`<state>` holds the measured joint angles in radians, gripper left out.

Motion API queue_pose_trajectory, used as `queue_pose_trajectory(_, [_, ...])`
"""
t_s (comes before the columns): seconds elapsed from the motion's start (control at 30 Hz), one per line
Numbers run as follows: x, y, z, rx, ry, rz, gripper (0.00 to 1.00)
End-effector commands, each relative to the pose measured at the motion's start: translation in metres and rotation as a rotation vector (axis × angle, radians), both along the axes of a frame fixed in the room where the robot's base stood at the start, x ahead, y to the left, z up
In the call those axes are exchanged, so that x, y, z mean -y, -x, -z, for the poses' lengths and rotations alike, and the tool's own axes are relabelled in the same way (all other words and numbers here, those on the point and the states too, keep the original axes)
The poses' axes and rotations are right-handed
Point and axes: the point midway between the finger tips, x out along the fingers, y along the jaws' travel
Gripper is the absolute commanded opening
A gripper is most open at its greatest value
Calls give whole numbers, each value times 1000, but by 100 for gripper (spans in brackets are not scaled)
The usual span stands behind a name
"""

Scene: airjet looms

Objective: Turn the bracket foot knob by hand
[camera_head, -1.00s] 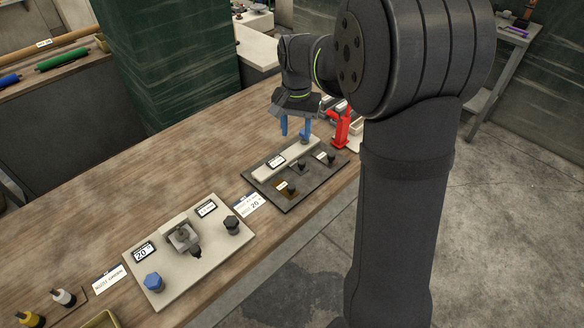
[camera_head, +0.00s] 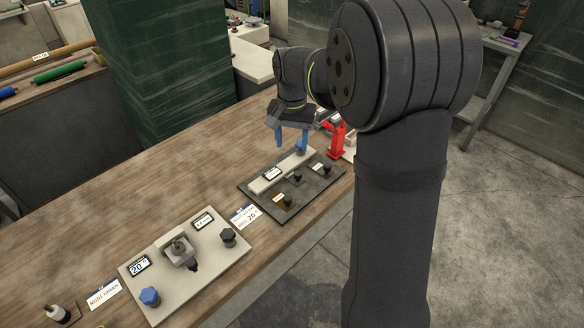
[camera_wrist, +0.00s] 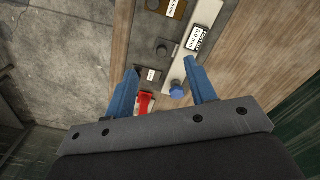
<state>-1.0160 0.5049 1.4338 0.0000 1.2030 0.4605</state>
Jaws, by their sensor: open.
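A blue knob (camera_head: 301,146) stands at the far end of a pale bar (camera_head: 283,172) on a dark plate (camera_head: 262,204). My gripper (camera_head: 290,145) hangs over this end, with its blue fingers pointing down. In the wrist view the jaws (camera_wrist: 160,68) are open and empty. There the blue knob (camera_wrist: 177,92) shows between the fingers, closer to the right one; contact cannot be told. On the nearer pale plate (camera_head: 215,263) are a metal bracket (camera_head: 180,252), a second blue knob (camera_head: 150,296) and a black knob (camera_head: 228,237). No readable label names the bracket foot knob.
A red upright part (camera_head: 337,140) stands just beyond the dark plate, near my gripper. Several black knobs, one of them here (camera_head: 298,176), rise from the dark plate. The wooden bench (camera_head: 150,190) is clear left of the plates. A green column (camera_head: 145,65) stands behind it.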

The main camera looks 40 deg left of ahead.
Motion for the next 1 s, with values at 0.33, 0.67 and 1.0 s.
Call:
queue_pose_trajectory(0.33, [-55, -75, 24, -2, 1, -490, 51])
queue_pose_trajectory(0.67, [-85, -128, 47, 0, 0, -889, 51])
queue_pose_trajectory(1.0, [-86, -131, 67, -2, 1, -922, 51])
